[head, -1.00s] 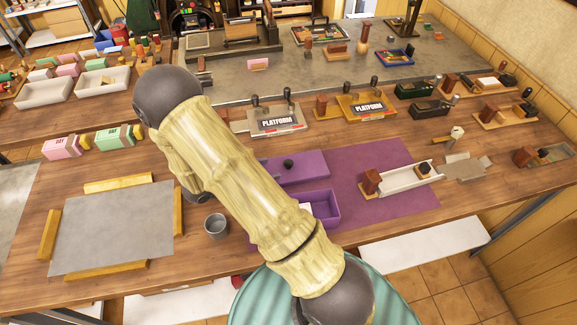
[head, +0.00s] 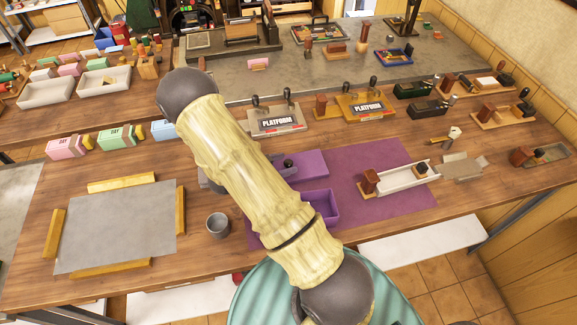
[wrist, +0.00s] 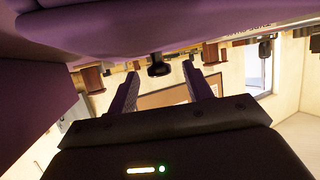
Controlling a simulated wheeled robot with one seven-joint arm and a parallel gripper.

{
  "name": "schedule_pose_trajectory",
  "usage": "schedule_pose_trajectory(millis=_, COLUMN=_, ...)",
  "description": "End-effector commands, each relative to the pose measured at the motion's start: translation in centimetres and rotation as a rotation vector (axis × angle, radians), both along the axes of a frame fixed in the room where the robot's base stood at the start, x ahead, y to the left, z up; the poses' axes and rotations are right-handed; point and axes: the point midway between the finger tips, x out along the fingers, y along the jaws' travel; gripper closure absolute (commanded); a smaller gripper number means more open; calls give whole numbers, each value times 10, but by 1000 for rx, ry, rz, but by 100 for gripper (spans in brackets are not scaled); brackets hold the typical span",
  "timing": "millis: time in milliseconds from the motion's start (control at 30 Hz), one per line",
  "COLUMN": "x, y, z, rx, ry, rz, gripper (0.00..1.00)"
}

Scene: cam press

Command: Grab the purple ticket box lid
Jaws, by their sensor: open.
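The purple ticket box lid (head: 312,163) lies on the purple mat, a dark round knob (head: 289,162) on its top. The open purple box (head: 330,205) is in front of it, partly behind my arm. My gripper is mostly hidden by my arm in the head view, with a grey part showing beside the knob. In the wrist view, which looks upside down, my gripper (wrist: 160,76) is open. The knob (wrist: 158,66) appears between its two fingers, below the lid's purple surface (wrist: 170,32). I cannot tell whether a finger touches it.
A grey cup (head: 218,225) stands left of the box. A white tray (head: 405,178) and a wooden-handled stamp (head: 370,181) sit on the mat's (head: 370,208) right part. Two PLATFORM blocks (head: 365,107) stand behind. The mat between box and tray is clear.

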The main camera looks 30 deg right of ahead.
Motion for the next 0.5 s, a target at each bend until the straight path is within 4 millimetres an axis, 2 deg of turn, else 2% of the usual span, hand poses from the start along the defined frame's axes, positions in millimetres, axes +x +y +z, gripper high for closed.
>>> schedule_pose_trajectory(millis=433, x=0, y=1, z=0, rx=0, ry=0, rz=1, gripper=50)
schedule_pose_trajectory(millis=500, x=0, y=1, z=0, rx=0, ry=0, rz=1, gripper=63)
